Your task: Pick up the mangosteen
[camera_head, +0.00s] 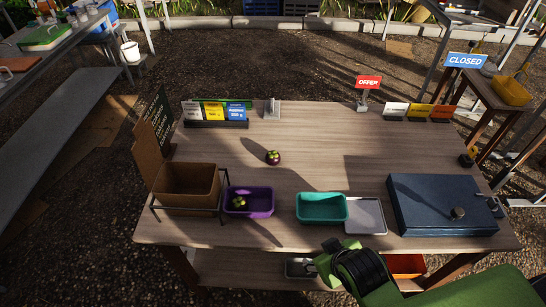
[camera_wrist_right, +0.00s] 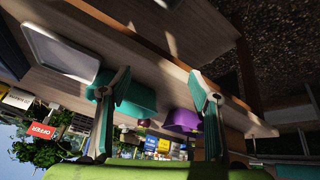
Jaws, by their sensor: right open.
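A dark purple mangosteen (camera_head: 273,157) with a green top rests on the open middle of the wooden table (camera_head: 320,150) in the head view. A small dark round shape, likely the same fruit, shows far off between the fingers in the right wrist view (camera_wrist_right: 144,122). Another green and purple fruit (camera_head: 239,202) lies in the purple tray (camera_head: 262,210). My right gripper (camera_wrist_right: 158,76) is open and empty, apart from the mangosteen, near the table's front edge. In the head view my right arm is at the bottom; its fingers are not clear there. My left gripper is out of view.
A teal tray (camera_head: 322,219) and a grey flat tray (camera_head: 378,230) stand along the front edge. A brown crate (camera_head: 190,199) is at the left, a blue box (camera_head: 430,190) at the right. Signs (camera_head: 216,123) line the back. The tabletop around the mangosteen is clear.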

